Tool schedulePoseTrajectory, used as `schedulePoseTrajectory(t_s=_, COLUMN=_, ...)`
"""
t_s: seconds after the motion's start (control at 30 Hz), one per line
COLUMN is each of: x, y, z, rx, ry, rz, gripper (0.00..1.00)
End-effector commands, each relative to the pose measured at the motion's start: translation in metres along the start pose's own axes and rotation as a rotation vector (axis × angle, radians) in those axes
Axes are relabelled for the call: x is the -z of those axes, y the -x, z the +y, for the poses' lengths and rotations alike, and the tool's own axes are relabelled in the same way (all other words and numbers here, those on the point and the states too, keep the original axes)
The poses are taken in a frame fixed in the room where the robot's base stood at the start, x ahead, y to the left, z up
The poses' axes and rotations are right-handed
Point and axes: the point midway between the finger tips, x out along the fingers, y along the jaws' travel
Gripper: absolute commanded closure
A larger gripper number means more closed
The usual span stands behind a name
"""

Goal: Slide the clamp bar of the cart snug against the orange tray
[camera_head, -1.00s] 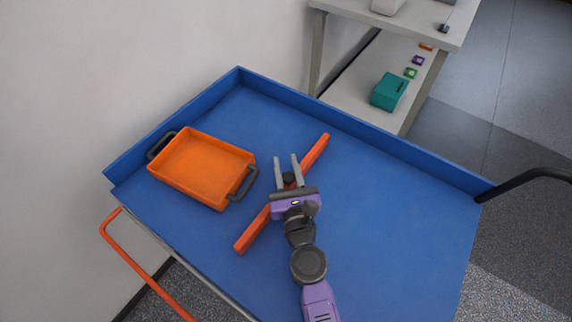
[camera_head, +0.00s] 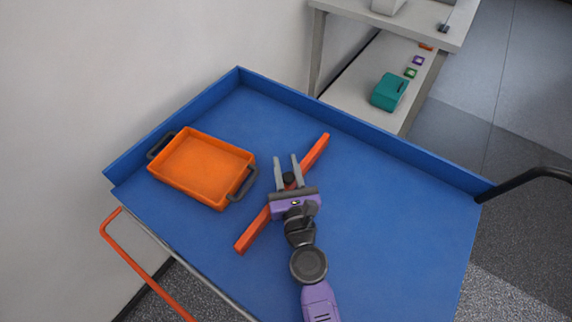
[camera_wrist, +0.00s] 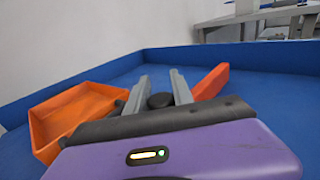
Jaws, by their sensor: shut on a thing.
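The orange tray (camera_head: 200,168) with dark handles sits at the left of the blue cart top (camera_head: 380,215). The orange-red clamp bar (camera_head: 318,151) lies across the cart to its right, with a gap between them. My gripper (camera_head: 286,161) is over the middle of the bar, its two grey fingers either side of a black knob (camera_head: 289,180), shut on it. In the wrist view the knob (camera_wrist: 160,100) stands between the fingers, the bar (camera_wrist: 211,82) shows at the right and the tray (camera_wrist: 75,115) at the left. My gripper hides the bar's middle.
A raised blue rim (camera_head: 400,150) runs along the cart's back. A grey shelf unit (camera_head: 350,92) with a teal box (camera_head: 389,92) stands behind it. A black handle (camera_head: 530,180) juts out at the right. The cart top right of the bar is clear.

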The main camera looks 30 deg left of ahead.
Motion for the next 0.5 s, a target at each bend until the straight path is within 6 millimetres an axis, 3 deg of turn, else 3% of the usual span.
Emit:
schedulePoseTrajectory(t_s=0.37, x=0.0, y=-0.001, z=0.002, rx=-0.002, ry=0.0, rz=0.0, gripper=1.0)
schedulePoseTrajectory(t_s=0.5, x=0.001, y=-0.016, z=0.017, rx=-0.006, ry=-0.001, rz=-0.001, gripper=1.0)
